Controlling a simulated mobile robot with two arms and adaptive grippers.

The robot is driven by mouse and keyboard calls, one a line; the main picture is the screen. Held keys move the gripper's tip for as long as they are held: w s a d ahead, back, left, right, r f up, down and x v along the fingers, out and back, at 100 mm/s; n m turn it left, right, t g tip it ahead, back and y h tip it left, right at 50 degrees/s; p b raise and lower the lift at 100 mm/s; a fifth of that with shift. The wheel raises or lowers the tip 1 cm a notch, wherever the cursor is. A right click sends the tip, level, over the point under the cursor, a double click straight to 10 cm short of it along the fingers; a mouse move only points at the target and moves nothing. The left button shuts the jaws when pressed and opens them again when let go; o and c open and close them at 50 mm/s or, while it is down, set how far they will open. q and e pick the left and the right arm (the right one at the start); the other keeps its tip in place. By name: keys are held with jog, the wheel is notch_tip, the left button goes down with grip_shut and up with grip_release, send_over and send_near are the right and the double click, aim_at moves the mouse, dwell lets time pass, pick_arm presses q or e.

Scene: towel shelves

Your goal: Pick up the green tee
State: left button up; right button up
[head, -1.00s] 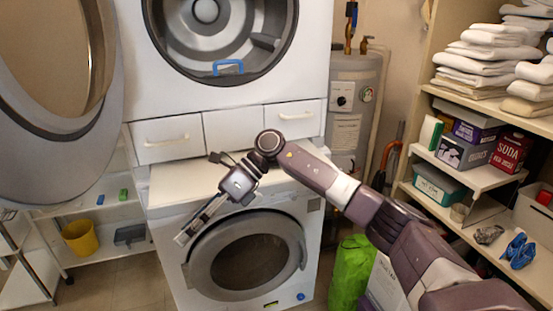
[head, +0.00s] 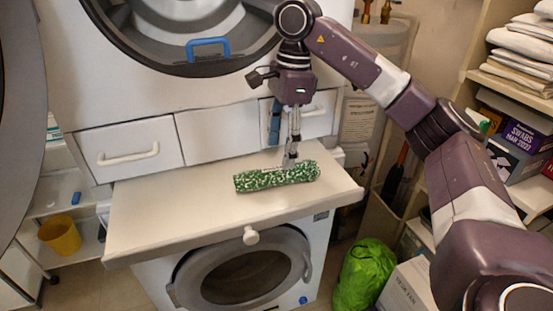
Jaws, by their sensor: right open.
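The green tee (head: 265,179) is a rolled bundle with a green and white pattern. It lies lengthwise on the white pull-out shelf (head: 160,217) between the two machines, towards the shelf's right side. My right gripper (head: 290,160) points down at the far edge of the roll, right of its middle. It is open, with its fingers close to the roll. I cannot tell whether they touch it. My left gripper is not in view.
The upper machine's round opening, with a blue handle (head: 208,48), is above the shelf. White drawers (head: 127,150) are behind it. A washer door (head: 243,273) is below, and a green bag (head: 362,273) stands on the floor. Shelves with folded towels (head: 520,60) are at right.

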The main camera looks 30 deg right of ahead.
aim_at(278, 169)
jog(key=shift+w+d+f, duration=0.1)
jog(key=shift+f, duration=0.1)
jog(key=shift+s+a+f, duration=0.2)
jog(key=shift+s+a+f+p, duration=0.2)
jog(key=shift+f+p, duration=0.1)
jog(key=shift+f, duration=0.35)
jog(key=shift+s+a+f+p, duration=0.2)
jog(key=shift+f+p, duration=0.05)
jog(key=shift+f, duration=0.35)
jog(key=f, duration=0.3)
jog(key=shift+w+p, duration=0.3)
jog(key=shift+a+f, duration=0.1)
jog(key=shift+f, duration=0.2)
jog(key=c, duration=1.3)
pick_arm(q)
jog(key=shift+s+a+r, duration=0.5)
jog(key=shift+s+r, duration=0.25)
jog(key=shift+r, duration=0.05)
pick_arm(e)
jog(key=shift+r, duration=0.1)
